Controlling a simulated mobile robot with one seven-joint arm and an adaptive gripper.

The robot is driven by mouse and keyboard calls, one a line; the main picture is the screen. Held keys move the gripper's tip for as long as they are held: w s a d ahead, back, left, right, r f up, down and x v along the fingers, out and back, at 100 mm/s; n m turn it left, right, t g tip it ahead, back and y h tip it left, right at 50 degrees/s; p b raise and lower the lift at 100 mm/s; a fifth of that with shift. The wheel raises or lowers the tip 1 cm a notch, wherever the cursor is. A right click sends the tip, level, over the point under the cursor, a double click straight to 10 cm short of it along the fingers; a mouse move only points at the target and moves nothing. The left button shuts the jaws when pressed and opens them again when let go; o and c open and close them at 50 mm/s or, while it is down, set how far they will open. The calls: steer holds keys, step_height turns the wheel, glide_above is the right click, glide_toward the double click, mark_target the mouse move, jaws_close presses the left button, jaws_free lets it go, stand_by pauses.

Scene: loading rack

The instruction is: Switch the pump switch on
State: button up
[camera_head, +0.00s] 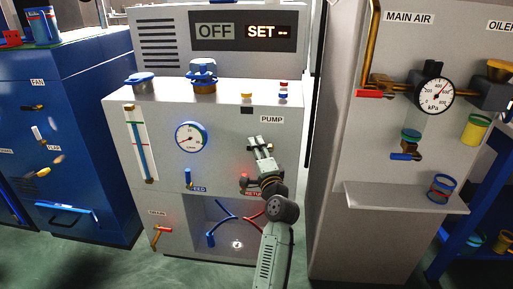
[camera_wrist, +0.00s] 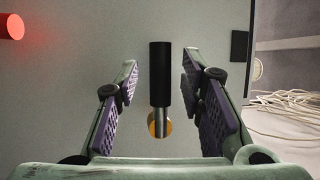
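The pump switch is a black lever (camera_wrist: 160,75) on a short metal stem with a brass collar, seen in the middle of the wrist view. My gripper (camera_wrist: 158,92) is open, its two purple-padded fingers standing left and right of the lever with a gap on each side. In the head view my gripper (camera_head: 261,143) is at the white pump cabinet's front (camera_head: 225,115), just under the PUMP label (camera_head: 271,119), and hides the switch. The display above (camera_head: 214,31) reads OFF, and beside it stands SET -- (camera_head: 266,31).
A dial gauge (camera_head: 191,137) and a sight tube (camera_head: 140,144) are left of my gripper. Blue and red valve handles sit lower on the cabinet. The MAIN AIR cabinet (camera_head: 350,140) stands close on the right, with a shelf (camera_head: 400,198). A blue cabinet (camera_head: 95,85) stands left.

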steer(key=shift+w+a+r, duration=0.1)
steer(key=shift+w, duration=0.15)
steer(key=shift+c, duration=0.5)
jaws_close()
